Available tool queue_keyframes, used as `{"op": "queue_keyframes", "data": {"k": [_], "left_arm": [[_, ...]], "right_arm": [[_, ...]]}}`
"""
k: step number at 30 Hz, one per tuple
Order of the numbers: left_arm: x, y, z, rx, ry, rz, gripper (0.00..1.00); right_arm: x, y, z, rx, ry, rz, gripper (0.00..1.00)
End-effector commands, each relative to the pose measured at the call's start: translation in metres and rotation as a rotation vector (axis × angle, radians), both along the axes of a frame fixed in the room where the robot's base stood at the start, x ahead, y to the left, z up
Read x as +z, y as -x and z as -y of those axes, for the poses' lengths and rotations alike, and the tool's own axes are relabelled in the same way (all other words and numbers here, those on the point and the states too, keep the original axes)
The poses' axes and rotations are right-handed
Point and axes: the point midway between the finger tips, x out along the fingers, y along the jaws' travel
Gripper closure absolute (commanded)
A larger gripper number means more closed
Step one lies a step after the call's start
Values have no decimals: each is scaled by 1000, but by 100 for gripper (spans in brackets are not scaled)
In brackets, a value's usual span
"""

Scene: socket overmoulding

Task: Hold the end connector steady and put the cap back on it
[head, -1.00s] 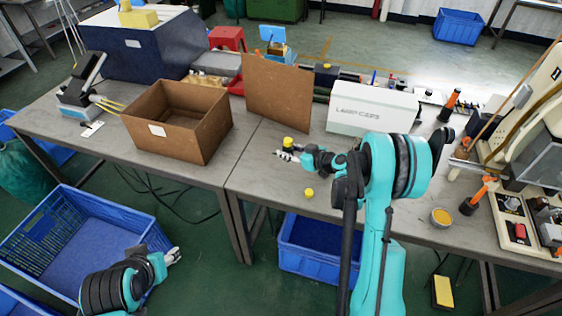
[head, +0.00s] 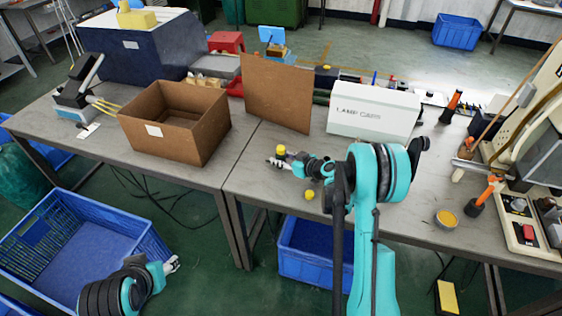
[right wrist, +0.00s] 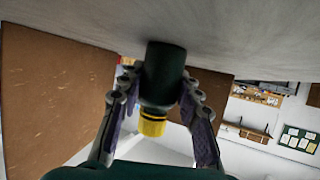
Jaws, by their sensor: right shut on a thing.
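My right gripper (head: 283,163) is at the front part of the right table. It is shut on the end connector (right wrist: 163,72), a dark green cylinder with a ribbed yellow end (right wrist: 152,123). In the head view the yellow end (head: 281,149) points up, and the gripper hides most of the dark body. I cannot tell whether its foot touches the table. A small yellow cap (head: 309,194) lies apart on the table near the front edge. My left gripper (head: 172,265) hangs low in front of the tables, by a blue crate; its finger opening is too small to judge.
An open cardboard box (head: 205,145) stands left, with a brown board (head: 277,93) upright behind the connector. A white lamp caps box (head: 372,112) is at the back right. A small yellow-filled bowl (head: 446,218) stands further right. The tabletop around the cap is clear.

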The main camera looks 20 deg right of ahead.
Motion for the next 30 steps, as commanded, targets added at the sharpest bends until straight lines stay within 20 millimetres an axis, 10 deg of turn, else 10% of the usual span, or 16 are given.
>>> {"op": "queue_keyframes", "data": {"k": [9, 10, 12, 30], "left_arm": [[2, 0, 0, 0, 0, 0, 52], [2, 0, 0, 0, 0, 0, 52], [2, 0, 0, 0, 0, 0, 52], [19, 0, 0, 0, 0, 0, 52]], "right_arm": [[-1, 0, 0, 0, 0, 0, 100], [-1, 0, 0, 0, 0, 0, 64], [-1, 0, 0, 0, 0, 0, 46], [20, 30, 18, -4, -1, 0, 46]]}}
